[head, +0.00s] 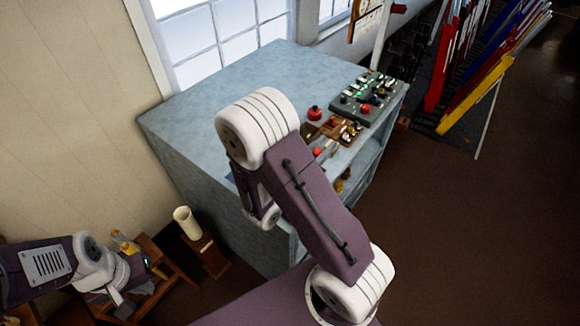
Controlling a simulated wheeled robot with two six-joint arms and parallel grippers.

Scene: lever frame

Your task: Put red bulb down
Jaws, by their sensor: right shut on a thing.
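A red round-topped piece (315,113), possibly a red bulb, stands on the blue-grey workbench (215,95). A second small red piece (325,150) shows at the bench's front edge, right beside my right forearm; I cannot tell what it is or whether anything holds it. My right arm crosses the middle of the view, bends over the bench and hides part of it.
A dark panel (365,97) with green lights and red knobs stands at the bench's right end, with small wooden holders (345,130) before it. A cream cylinder (187,222) stands on a wooden stool at lower left. Coloured boards (480,75) lean at upper right. Brown floor (470,240) is open at right.

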